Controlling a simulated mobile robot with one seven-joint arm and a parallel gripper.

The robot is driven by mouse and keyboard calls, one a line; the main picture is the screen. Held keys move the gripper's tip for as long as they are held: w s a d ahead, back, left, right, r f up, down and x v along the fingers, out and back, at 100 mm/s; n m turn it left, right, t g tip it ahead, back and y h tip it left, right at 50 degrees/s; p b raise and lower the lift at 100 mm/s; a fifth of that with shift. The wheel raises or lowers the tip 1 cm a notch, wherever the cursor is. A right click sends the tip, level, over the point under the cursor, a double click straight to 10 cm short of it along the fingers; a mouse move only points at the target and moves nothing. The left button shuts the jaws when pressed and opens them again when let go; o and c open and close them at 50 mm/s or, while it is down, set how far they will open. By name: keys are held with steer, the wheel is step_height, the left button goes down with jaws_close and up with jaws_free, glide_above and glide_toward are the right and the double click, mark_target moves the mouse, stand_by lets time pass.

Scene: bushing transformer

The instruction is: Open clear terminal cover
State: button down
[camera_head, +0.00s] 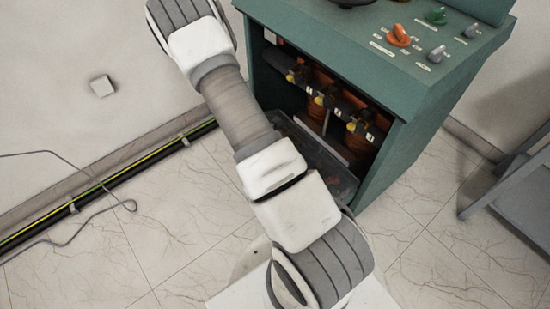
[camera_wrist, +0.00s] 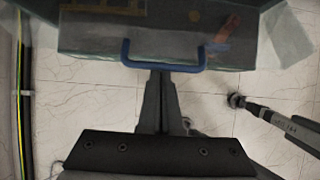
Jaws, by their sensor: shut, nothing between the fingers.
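The clear terminal cover (camera_head: 322,160) shows in the head view as a see-through panel, tilted outward at the lower front of the green cabinet; my arm hides part of it. In the wrist view the cover (camera_wrist: 100,42) spans the top, with a blue U-shaped handle (camera_wrist: 165,68) on its near edge. My gripper (camera_wrist: 160,75) is shut and empty, its dark fingertips at the handle's bar; I cannot tell whether they touch it. My gripper is hidden in the head view.
The green cabinet (camera_head: 385,75) has knobs on top and several terminals (camera_head: 325,98) inside its open front. A black-and-yellow cable (camera_head: 105,185) runs along the wall at left. A grey stand (camera_head: 510,185) is at right.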

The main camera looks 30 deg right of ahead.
steer(key=r+y+p, duration=0.1)
steer(key=p, duration=0.2)
steer(key=d+r+y+p, duration=0.1)
steer(key=r+p, duration=0.1)
steer(key=p, duration=0.2)
steer(key=d+r+y+p, duration=0.1)
steer(key=r+p, duration=0.1)
steer(key=p, duration=0.2)
steer(key=shift+w+d, duration=0.15)
steer(key=shift+w, duration=0.15)
steer(key=y+p, duration=0.1)
steer(key=p, duration=0.5)
steer(key=shift+s+d+r, duration=0.1)
steer(key=shift+d+r, duration=0.3)
steer(key=d+r+p, duration=0.5)
steer(key=d+p, duration=0.1)
steer(key=d, duration=0.1)
steer(key=shift+w+d+r+y, duration=0.25)
steer(key=shift+d+y, duration=0.15)
steer(key=shift+a, duration=0.1)
